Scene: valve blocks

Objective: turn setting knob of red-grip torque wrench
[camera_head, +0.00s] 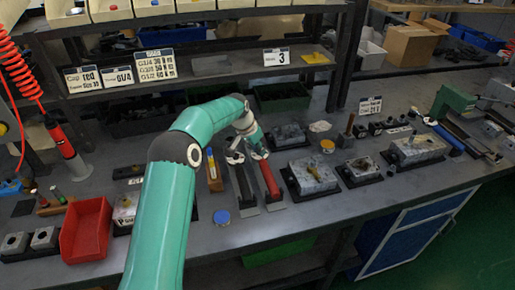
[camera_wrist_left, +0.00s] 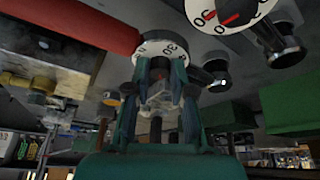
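The red-grip torque wrench (camera_head: 268,180) lies on the bench in the middle of the head view, with its far end close to my left gripper. In the left wrist view its red grip (camera_wrist_left: 75,28) enters from the upper left and ends in a white numbered dial (camera_wrist_left: 165,48). My left gripper (camera_head: 247,155) hangs just beyond that end. In the wrist view its fingers (camera_wrist_left: 160,72) are apart and point at the dial, their tips overlapping its lower edge. I cannot tell whether they touch the knob. My right gripper is not in view.
A black-grip wrench (camera_head: 243,186) lies close to the left of the red one. Valve blocks on dark bases (camera_head: 312,176) stand to the right. A red bin (camera_head: 86,230) sits at the left front. A blue-lidded round tin (camera_head: 221,217) is near the front edge. A shelf (camera_head: 240,72) overhangs the back.

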